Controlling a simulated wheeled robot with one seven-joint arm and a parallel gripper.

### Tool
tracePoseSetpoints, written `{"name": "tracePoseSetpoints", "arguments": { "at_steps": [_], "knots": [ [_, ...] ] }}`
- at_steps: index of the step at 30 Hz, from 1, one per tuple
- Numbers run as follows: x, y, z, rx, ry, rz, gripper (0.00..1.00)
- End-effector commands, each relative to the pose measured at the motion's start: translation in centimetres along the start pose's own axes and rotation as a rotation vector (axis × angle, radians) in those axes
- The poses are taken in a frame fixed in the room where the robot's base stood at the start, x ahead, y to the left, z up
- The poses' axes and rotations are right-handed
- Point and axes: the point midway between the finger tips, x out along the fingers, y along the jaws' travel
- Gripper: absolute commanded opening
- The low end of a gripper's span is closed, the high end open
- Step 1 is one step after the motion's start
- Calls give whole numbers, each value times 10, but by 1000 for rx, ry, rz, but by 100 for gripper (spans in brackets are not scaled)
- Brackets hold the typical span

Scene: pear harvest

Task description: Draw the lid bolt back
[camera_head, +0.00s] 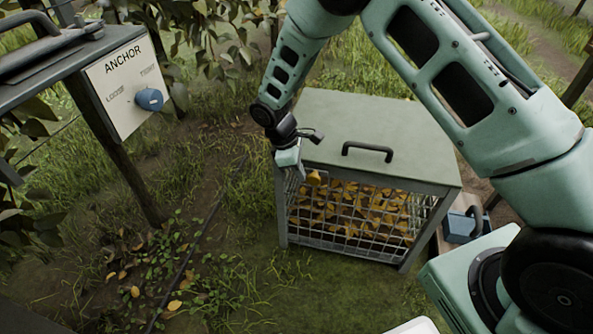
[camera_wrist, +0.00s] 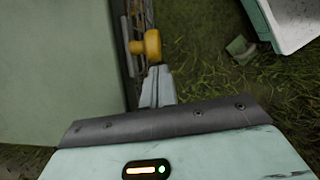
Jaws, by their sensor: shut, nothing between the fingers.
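The lid bolt shows a yellow knob (camera_head: 314,178) on the front of a wire-sided crate (camera_head: 432,218), near its left upper corner under the lid. The knob also shows in the wrist view (camera_wrist: 151,44), beside a grey metal bar. The flat grey-green lid (camera_head: 400,125) is down on the crate and has a dark handle (camera_head: 368,151). My gripper (camera_head: 301,171) is at the crate's upper left front corner, just left of the knob. In the wrist view its fingers (camera_wrist: 160,84) are together and empty, close to the knob. I cannot tell whether they touch it.
Yellow leaf-like pieces (camera_head: 350,208) lie behind the mesh. An "ANCHOR" panel (camera_head: 122,80) with a blue knob (camera_head: 149,99) hangs from a stand at the left. A blue object (camera_head: 459,226) sits right of the crate. Grass in front is open.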

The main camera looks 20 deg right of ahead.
Motion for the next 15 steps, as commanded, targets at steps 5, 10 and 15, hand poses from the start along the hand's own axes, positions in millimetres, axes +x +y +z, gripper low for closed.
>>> {"name": "tracePoseSetpoints", "arguments": {
  "at_steps": [5,10,15],
  "knots": [
    [-1,-1,6,0,-2,-1,0],
    [4,-5,31,0,-4,-2,0],
    [13,-7,48,1,-1,-1,0]
  ]
}}
